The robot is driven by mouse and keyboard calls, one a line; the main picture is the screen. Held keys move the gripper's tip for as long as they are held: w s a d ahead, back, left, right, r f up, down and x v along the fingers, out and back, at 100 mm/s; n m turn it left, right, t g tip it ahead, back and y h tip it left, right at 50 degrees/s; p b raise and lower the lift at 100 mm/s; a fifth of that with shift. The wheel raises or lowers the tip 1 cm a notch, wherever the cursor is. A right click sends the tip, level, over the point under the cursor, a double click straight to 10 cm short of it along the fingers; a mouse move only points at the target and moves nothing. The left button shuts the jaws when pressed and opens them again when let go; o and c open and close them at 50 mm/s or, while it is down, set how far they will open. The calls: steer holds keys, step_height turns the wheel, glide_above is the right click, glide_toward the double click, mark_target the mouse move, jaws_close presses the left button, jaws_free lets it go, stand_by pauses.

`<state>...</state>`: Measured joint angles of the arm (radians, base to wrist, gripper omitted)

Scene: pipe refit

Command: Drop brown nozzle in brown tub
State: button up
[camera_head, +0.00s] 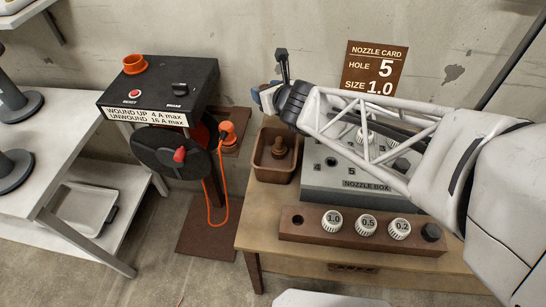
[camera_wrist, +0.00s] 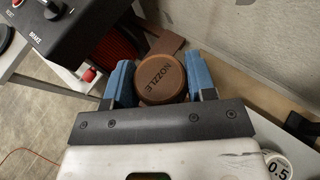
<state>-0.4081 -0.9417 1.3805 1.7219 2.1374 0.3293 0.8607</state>
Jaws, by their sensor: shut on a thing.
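My gripper (camera_wrist: 160,85) is shut on a brown round nozzle (camera_wrist: 161,80), with a blue finger on each side of it. Its top, lettered NOZZLE, faces the wrist camera. In the head view, my gripper (camera_head: 266,95) is above the back of the brown tub (camera_head: 262,171). The held nozzle cannot be made out clearly there. The tub stands at the table's left end. A brown knobbed piece (camera_head: 279,148) shows inside it, apart from my fingers. I cannot tell the tub in the wrist view.
The grey nozzle box (camera_head: 345,186) is right of the tub, partly behind my arm. A wooden rack (camera_head: 292,235) in front holds white caps marked 1.0, 0.5 and 0.2 and a dark one. A black winder box (camera_head: 160,92) stands left. A card (camera_head: 375,70) hangs on the wall.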

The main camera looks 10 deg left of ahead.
steer(key=s+d+f, duration=0.2)
steer(key=s+d, duration=0.3)
steer(key=shift+f, duration=0.25)
steer(key=shift+d+f, duration=0.1)
steer(key=shift+f, duration=0.1)
steer(key=shift+f, duration=2.8)
steer(key=o, duration=1)
